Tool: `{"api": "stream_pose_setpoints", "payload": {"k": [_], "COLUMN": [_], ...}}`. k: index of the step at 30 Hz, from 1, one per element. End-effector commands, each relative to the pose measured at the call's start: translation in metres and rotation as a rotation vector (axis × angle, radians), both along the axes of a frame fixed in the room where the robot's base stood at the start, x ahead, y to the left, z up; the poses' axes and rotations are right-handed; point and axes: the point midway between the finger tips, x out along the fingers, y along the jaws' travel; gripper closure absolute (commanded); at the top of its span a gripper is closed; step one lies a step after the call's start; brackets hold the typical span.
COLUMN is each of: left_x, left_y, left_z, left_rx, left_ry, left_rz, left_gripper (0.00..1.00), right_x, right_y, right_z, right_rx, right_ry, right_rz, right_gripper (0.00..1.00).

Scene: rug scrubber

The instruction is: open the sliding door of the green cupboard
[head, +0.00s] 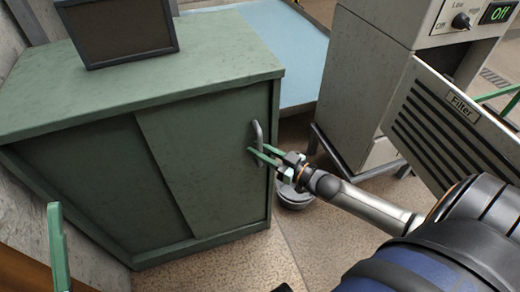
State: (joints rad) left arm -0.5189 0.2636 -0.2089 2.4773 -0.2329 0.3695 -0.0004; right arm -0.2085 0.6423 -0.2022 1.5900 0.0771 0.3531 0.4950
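The green cupboard (150,75) stands at left with two front panels. The right panel (205,150) reaches the cupboard's right side and looks shut. It carries a grey upright bar handle (257,133) near its right edge. My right gripper (258,149) has its green fingers on either side of the handle's lower part, with a gap between them. I cannot tell whether either finger touches it. Of my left gripper (58,245), only a green finger shows at the lower left, away from the cupboard front; its other finger is out of view.
A dark framed object (115,30) stands on the cupboard top. A grey machine (375,70) with a dial and a panel marked Filter (455,125) stands at right. A round metal thing (294,196) is on the floor behind my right gripper. The floor (235,268) before the cupboard is clear.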

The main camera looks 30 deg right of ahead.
Motion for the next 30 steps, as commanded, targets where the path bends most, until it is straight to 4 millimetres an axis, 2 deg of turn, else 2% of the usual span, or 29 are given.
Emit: {"api": "stream_pose_setpoints", "payload": {"k": [1,6,30], "left_x": [0.0,0.0001,0.0003], "left_y": [0.0,0.0,-0.0001], "left_z": [0.0,0.0001,-0.0003], "left_rx": [0.0,-0.001,0.0], "left_ry": [0.0,0.0,0.001], "left_rz": [0.0,-0.001,0.0], "left_gripper": [0.0,0.0,0.0], "right_x": [-0.0002,-0.0003,-0.0006], "right_y": [-0.0001,-0.0001,0.0001], "right_z": [-0.0001,-0.0001,-0.0003], "right_rx": [0.0,0.0,0.0], "right_ry": [0.0,0.0,0.0], "right_rz": [0.0,0.0,0.001], "right_gripper": [0.81,1.0,1.0]}}
